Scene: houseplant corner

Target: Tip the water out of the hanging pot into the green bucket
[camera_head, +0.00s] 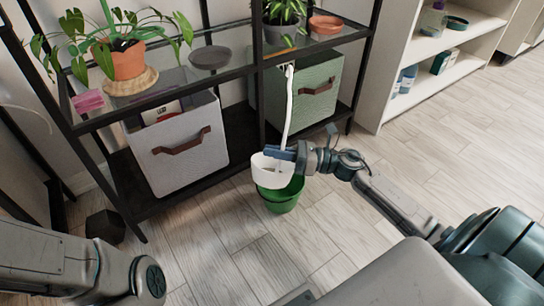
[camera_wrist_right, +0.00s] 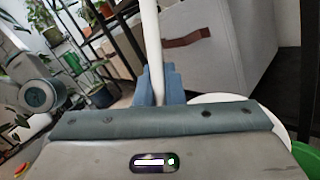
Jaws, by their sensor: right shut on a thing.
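The white hanging pot (camera_head: 267,176) hangs at the end of a long white hanger (camera_head: 289,105) that reaches up to the shelf edge. The pot looks about upright; I cannot see water in it. The green bucket (camera_head: 281,200) stands on the floor under the pot, partly hidden by it. My right gripper (camera_head: 278,152) is shut on the hanger's lower part, just above the pot's rim. In the right wrist view the blue fingers (camera_wrist_right: 160,88) close around the white hanger (camera_wrist_right: 151,40), with the pot's rim (camera_wrist_right: 228,99) behind and the bucket (camera_wrist_right: 308,158) at the right edge. My left gripper is not in view.
A black-framed glass shelf (camera_head: 235,72) stands behind, with a terracotta potted plant (camera_head: 129,62) and a grey saucer (camera_head: 210,58). A grey fabric bin (camera_head: 178,150) and a green bin (camera_head: 318,92) sit low in it. The wooden floor at the right is clear.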

